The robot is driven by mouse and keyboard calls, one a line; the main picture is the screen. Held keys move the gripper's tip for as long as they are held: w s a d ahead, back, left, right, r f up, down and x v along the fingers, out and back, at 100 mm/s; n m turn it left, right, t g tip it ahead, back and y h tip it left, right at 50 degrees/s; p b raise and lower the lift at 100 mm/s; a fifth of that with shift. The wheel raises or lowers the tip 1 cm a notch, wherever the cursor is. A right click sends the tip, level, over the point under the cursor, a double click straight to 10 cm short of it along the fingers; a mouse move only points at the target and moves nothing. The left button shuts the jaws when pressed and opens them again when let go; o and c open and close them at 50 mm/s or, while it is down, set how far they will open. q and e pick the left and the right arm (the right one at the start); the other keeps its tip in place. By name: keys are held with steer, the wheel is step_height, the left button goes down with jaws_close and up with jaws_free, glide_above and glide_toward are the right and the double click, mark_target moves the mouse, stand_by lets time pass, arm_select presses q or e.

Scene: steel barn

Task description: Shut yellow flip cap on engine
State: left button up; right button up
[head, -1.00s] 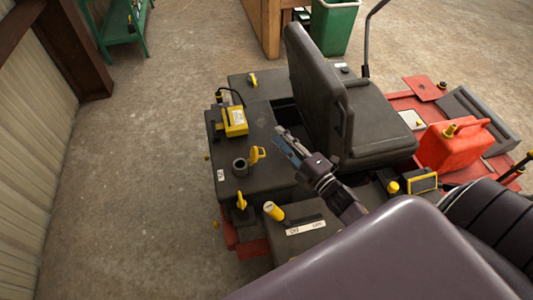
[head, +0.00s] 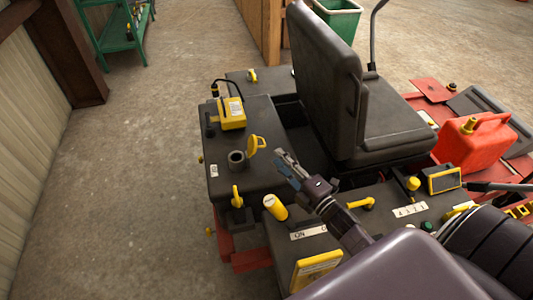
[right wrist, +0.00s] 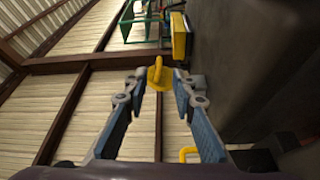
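The yellow flip cap (head: 256,144) stands raised, open, beside a dark round filler neck (head: 237,160) on the black engine cover (head: 260,181). In the right wrist view the yellow cap (right wrist: 157,74) shows ahead, framed between the blue-padded fingers. My right gripper (head: 284,163) is just right of the cap in the head view. It is open with nothing between its fingers (right wrist: 160,98), and a small gap seems to separate it from the cap. My left gripper is not in view.
A yellow box (head: 232,113) sits behind the neck. A yellow lever (head: 236,197) and a yellow cylinder (head: 275,207) are in front. The black seat (head: 335,85) rises close to the right of my gripper. Open floor lies left.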

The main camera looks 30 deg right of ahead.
mark_target(257, 146)
steer(key=w, duration=0.2)
steer(key=w+b, duration=0.1)
steer(key=w, duration=0.2)
steer(key=w+a, duration=0.1)
steer(key=w, duration=0.1)
steer(key=shift+w+r+b, duration=0.15)
steer(key=shift+w+b, duration=0.1)
steer(key=shift+b, duration=0.15)
jaws_close()
